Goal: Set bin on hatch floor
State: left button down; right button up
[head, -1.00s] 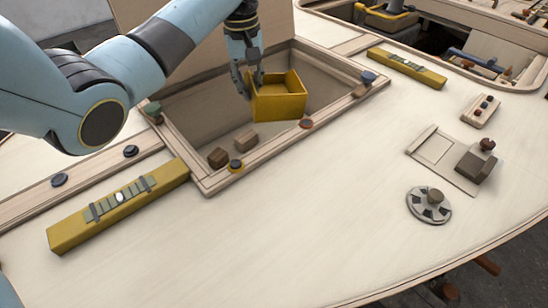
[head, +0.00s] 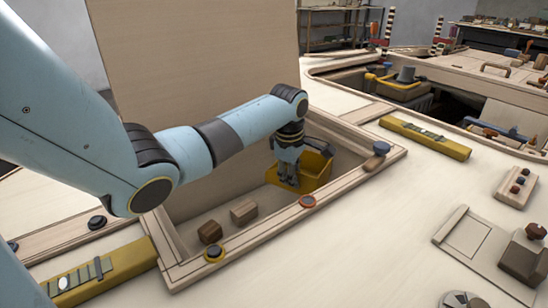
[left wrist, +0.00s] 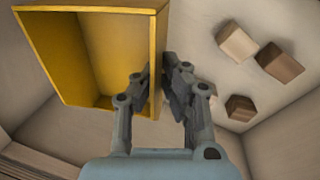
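The yellow open-topped bin (head: 318,172) is inside the open hatch, toward its far right part in the head view. My left gripper (head: 287,180) reaches down into the hatch. In the left wrist view its fingers (left wrist: 163,75) lie on either side of one wall of the bin (left wrist: 35,60) and pinch it. The bin looks empty. The hatch floor (head: 226,219) shows beside small brown blocks. The bin's underside is hidden, so I cannot tell if it touches the floor. My right gripper is out of view.
Wooden blocks (head: 243,211) lie on the hatch floor; several show in the left wrist view (left wrist: 279,63). A wooden rim (head: 345,184) with coloured knobs surrounds the hatch. The raised hatch lid (head: 190,60) stands behind. A yellow level (head: 425,138) lies to the right.

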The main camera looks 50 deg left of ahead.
aim_at(291, 190)
pick_arm(q)
jog(key=f, duration=0.1)
jog(key=f+b, duration=0.1)
jog(key=f, duration=0.1)
jog(key=shift+s+d+f, duration=0.2)
jog(key=shift+s+f, duration=0.05)
jog(key=shift+f, duration=0.1)
notch_tip(291, 190, down, 3)
jog(key=shift+r+b, duration=0.2)
jog(key=shift+b, duration=0.5)
notch_tip(291, 190, down, 3)
jog(key=shift+f+b, duration=0.15)
jog(key=shift+b, duration=0.55)
jog(key=c, duration=2)
grip_release()
jog(key=o, duration=0.5)
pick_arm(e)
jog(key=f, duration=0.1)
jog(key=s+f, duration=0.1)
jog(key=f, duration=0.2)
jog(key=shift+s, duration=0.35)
